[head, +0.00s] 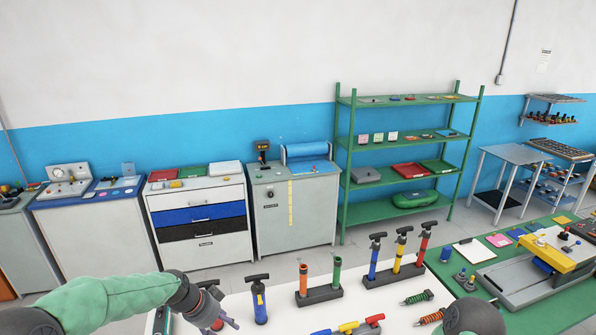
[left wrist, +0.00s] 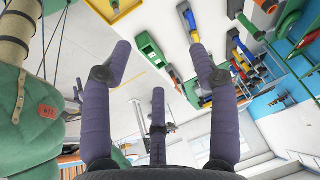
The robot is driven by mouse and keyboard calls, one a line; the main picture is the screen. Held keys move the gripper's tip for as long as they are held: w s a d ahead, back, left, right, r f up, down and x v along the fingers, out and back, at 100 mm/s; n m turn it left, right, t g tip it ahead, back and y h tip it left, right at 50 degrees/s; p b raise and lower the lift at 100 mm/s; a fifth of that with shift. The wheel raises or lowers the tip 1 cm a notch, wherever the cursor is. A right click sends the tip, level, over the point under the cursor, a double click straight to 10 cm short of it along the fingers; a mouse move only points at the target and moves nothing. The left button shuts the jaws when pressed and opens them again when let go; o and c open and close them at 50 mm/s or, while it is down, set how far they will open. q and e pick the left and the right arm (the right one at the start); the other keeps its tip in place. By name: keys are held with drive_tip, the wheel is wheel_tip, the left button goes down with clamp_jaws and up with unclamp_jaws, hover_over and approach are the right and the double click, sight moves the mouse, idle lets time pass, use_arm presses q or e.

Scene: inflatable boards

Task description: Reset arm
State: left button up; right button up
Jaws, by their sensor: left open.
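My left arm (head: 110,298) comes in from the lower left in the head view, with its gripper (head: 222,310) over the left end of the white table (head: 290,318). In the left wrist view the purple fingers of this gripper (left wrist: 158,62) are spread apart with nothing between them. A blue pump with a black handle (head: 260,302) stands upright just right of the gripper. A dark rounded part at the lower right of the head view looks like part of my right arm; the right gripper itself does not show.
Orange and green tubes stand in a dark block (head: 320,294). Blue, yellow and red pumps stand in another rack (head: 393,273). Springs (head: 418,298) lie nearby. A green table (head: 550,309) is at right. Cabinets (head: 203,252) and a green shelf (head: 343,152) line the wall.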

use_arm(q)
drive_tip(key=s+d+f+n+g, duration=0.1)
drive_tip(key=s+d+f+n, duration=0.3)
drive_tip(key=f, duration=0.5)
drive_tip(key=s+d+f+n+g, duration=0.1)
drive_tip(key=s+d+f+n, duration=0.1)
drive_tip(key=s+f+n, duration=0.6)
drive_tip(key=s+d+f+n, duration=0.3)
drive_tip(key=s+f, duration=0.2)
drive_tip(key=s, duration=0.2)
drive_tip(key=s+d+f+n, duration=0.2)
drive_tip(key=s+f, duration=0.3)
drive_tip(key=s, duration=0.2)
wheel_tip(320, 180, down, 30)
drive_tip(key=b, duration=3)
drive_tip(key=shift+w+g, duration=0.25)
drive_tip(key=shift+g, duration=0.05)
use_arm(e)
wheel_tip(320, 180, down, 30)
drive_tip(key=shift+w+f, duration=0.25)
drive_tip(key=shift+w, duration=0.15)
